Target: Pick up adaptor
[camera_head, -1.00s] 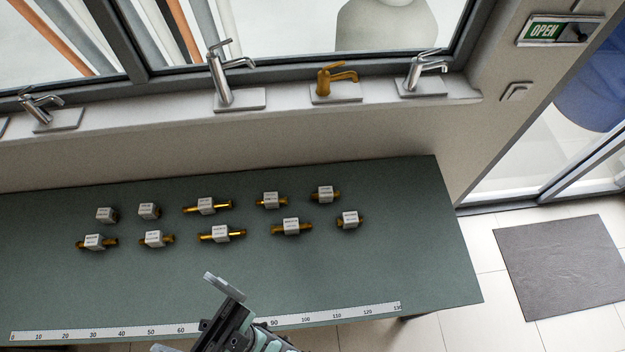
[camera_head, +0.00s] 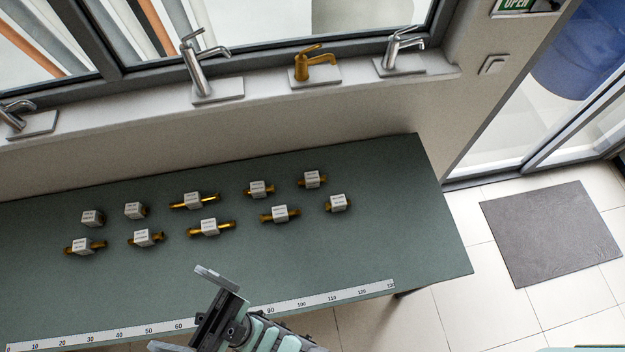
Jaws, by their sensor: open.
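Several brass fittings with white labels lie in two rows on the green table (camera_head: 330,255). The back row includes a short fitting (camera_head: 92,219), another short one (camera_head: 135,210) and a long one (camera_head: 194,201). The front row includes fittings at the left (camera_head: 85,247), middle (camera_head: 210,228) and right (camera_head: 338,203). The label text is too small to read, so I cannot tell which is the adaptor. My gripper (camera_head: 185,312) is open at the table's front edge, nearer than both rows. It touches no fitting.
A white measuring strip (camera_head: 340,292) runs along the table's front edge. Taps (camera_head: 205,70) stand on the window sill behind. The table's right end is clear. A grey mat (camera_head: 552,232) lies on the tiled floor at right.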

